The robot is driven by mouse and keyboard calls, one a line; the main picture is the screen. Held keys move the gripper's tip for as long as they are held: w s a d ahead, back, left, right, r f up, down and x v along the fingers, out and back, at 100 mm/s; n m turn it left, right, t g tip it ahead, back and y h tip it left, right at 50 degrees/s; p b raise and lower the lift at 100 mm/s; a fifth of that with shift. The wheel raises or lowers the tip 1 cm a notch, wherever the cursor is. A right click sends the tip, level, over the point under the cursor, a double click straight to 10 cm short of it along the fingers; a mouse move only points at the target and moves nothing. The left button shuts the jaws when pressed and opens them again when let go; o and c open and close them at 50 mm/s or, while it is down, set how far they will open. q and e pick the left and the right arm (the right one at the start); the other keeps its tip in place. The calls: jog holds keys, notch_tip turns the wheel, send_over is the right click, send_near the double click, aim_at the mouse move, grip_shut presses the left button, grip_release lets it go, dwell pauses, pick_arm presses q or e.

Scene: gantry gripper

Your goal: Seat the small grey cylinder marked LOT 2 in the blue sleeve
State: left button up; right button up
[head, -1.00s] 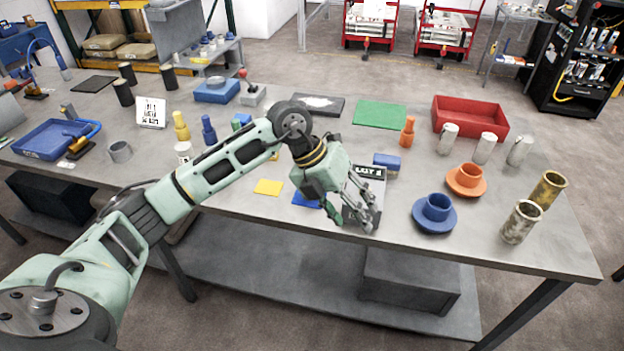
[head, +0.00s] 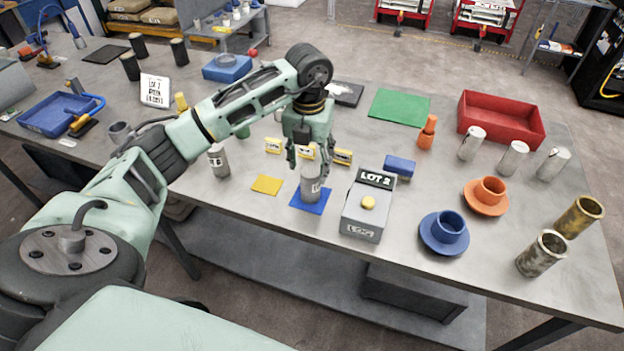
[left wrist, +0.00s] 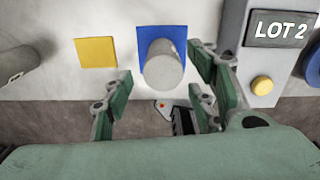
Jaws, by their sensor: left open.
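A small grey cylinder (head: 311,187) stands upright on a blue square mat (head: 324,206); the left wrist view shows the cylinder (left wrist: 163,66) too. Its mark is too small to read. My left gripper (head: 309,164) is open, pointing down just above the cylinder; in the left wrist view its fingers (left wrist: 158,98) are spread, with the cylinder's end ahead between them. The blue sleeve (head: 444,230), a short open ring on a wide flange, stands empty to the right. A grey box (head: 366,215) with a LOT 2 display and yellow button stands between. My right gripper is not in view.
Another grey cylinder (head: 218,161) stands left of a yellow mat (head: 267,185). An orange sleeve (head: 487,194), a blue block (head: 399,167), metal tubes (head: 541,254) and a red tray (head: 500,120) are at right. Small yellow-edged cards (head: 342,157) stand behind the gripper.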

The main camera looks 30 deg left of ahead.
aim_at(308, 170)
pick_arm(q)
jog(key=f, duration=0.1)
jog(key=f+p, duration=0.2)
jog(key=shift+s+f, duration=0.25)
jog(key=shift+f, duration=0.15)
jog(key=shift+w+f, duration=0.1)
jog(key=shift+f, duration=0.5)
jog(key=c, duration=0.9)
jog(key=shift+r, duration=0.1)
grip_shut()
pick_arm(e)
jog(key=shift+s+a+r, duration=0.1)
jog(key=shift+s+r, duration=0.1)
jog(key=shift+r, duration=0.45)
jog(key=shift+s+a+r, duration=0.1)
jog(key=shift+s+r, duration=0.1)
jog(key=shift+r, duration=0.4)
